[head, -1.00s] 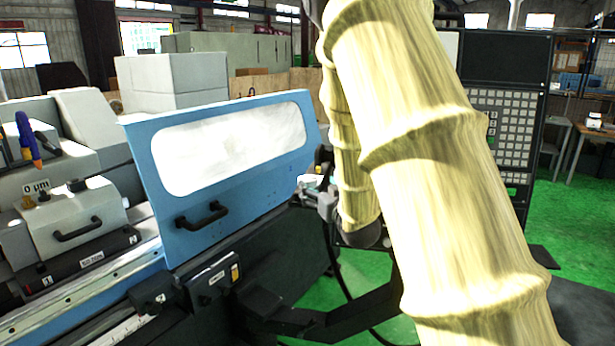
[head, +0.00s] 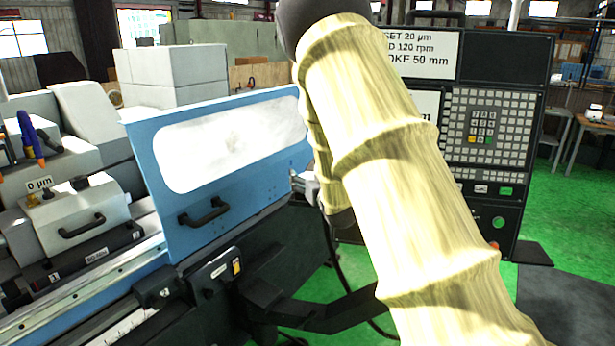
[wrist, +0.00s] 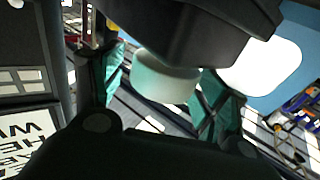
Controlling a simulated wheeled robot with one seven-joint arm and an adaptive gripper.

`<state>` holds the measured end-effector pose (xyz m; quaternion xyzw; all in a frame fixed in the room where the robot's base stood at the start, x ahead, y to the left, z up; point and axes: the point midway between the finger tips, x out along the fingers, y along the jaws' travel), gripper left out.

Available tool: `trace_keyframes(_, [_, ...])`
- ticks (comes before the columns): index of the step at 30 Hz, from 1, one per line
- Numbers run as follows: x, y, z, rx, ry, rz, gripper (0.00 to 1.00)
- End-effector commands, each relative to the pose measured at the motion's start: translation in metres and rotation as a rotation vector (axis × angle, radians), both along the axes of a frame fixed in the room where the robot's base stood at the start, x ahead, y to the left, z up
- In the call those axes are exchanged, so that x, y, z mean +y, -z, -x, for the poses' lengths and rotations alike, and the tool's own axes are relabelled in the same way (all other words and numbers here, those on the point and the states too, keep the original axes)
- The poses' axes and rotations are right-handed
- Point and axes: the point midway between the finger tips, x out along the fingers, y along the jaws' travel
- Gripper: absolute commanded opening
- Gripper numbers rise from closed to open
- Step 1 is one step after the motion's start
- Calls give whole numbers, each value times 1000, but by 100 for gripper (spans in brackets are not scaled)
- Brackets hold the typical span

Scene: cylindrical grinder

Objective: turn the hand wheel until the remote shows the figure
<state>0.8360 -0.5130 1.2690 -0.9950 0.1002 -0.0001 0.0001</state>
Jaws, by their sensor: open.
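My gripper (head: 308,184) shows only in part in the head view, near the right end of the blue guard, because my sleeved arm covers most of it. In the wrist view my gripper (wrist: 163,90) is open, with teal pads on both fingers. A pale, round-sided piece (wrist: 165,80) sits in the space between the fingers, under a dark block (wrist: 190,25). I cannot tell whether it belongs to the hand wheel, or whether a finger touches it. No hand wheel or remote is clearly recognisable. A small sign (head: 39,184) on the machine at left reads 0 µm.
The blue guard (head: 225,205) with a window and black handle stands left of my gripper. A dark control cabinet (head: 490,140) with keys stands behind my arm; its partly covered sign (head: 425,50) shows 20 µm, 120 rpm and 50 mm. Green floor (head: 565,225) is open at right.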

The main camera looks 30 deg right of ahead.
Motion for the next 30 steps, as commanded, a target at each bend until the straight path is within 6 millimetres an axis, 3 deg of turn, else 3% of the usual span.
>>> trace_keyframes(2, [0,0,0,0,0,0,70])
trace_keyframes(9, [0,0,0,0,0,0,27])
trace_keyframes(20, [1,2,0,1,33,-1,27])
trace_keyframes(30, [1,4,0,-1,199,1,27])
